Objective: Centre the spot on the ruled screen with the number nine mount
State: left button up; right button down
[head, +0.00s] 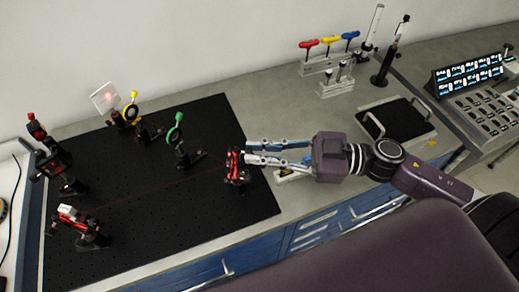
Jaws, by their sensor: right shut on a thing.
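The screen (104,97) is a pale upright square at the back left of the black breadboard (150,235). A reddish spot glows near its middle; its rulings are too small to make out. A red and black mount (236,172) stands at the board's right edge. No number can be read on any mount, so I cannot tell which is number nine. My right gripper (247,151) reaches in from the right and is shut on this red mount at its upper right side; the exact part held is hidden. My left gripper is not in view.
Red-topped mounts stand at the left, and a white-topped unit (68,212) at front left. A faint red beam crosses the board. Hex keys (330,42), a black tray (398,118) and a console (470,80) lie to the right.

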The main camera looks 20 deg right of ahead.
jog(key=shift+s+f+n+b, duration=0.1)
jog(key=shift+n+b, duration=0.55)
jog(key=shift+n, duration=5.75)
jog(key=shift+n, duration=0.3)
jog(key=c, duration=1.9)
grip_release()
jog(key=shift+c, duration=0.2)
